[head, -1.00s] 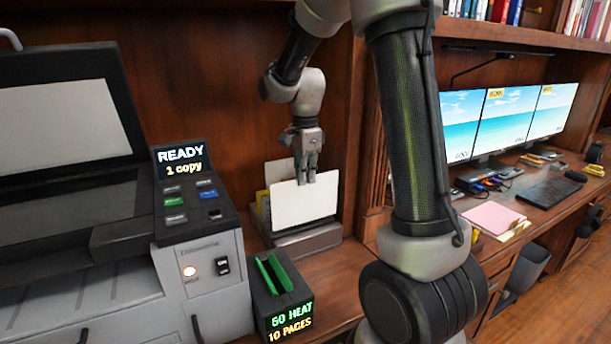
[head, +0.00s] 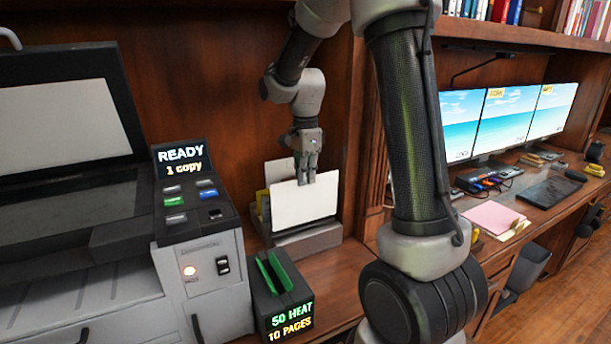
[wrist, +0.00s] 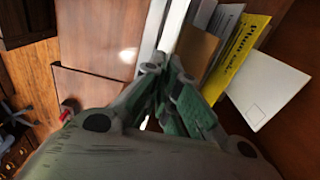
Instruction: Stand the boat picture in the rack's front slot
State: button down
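My gripper (head: 307,173) points down and is shut on the top edge of a white card (head: 304,207), which I take to be the boat picture. Only its blank side faces the head view, so no boat shows. The card stands nearly upright, slightly tilted, at the front of the grey rack (head: 318,240). The rack's front lip hides its lower edge, so I cannot tell whether it rests on the slot floor. In the wrist view the fingertips (wrist: 166,70) close on the card, seen edge-on (wrist: 172,28).
Behind the card the rack holds a yellow flyer (wrist: 237,55), a brown envelope (wrist: 197,50) and other papers.

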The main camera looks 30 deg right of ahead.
aim_at(305, 201)
jog(key=shift+f, duration=4.2)
jog(key=c, duration=1.6)
grip_release()
jog(key=shift+o, duration=0.2)
notch_tip(305, 201, up, 12)
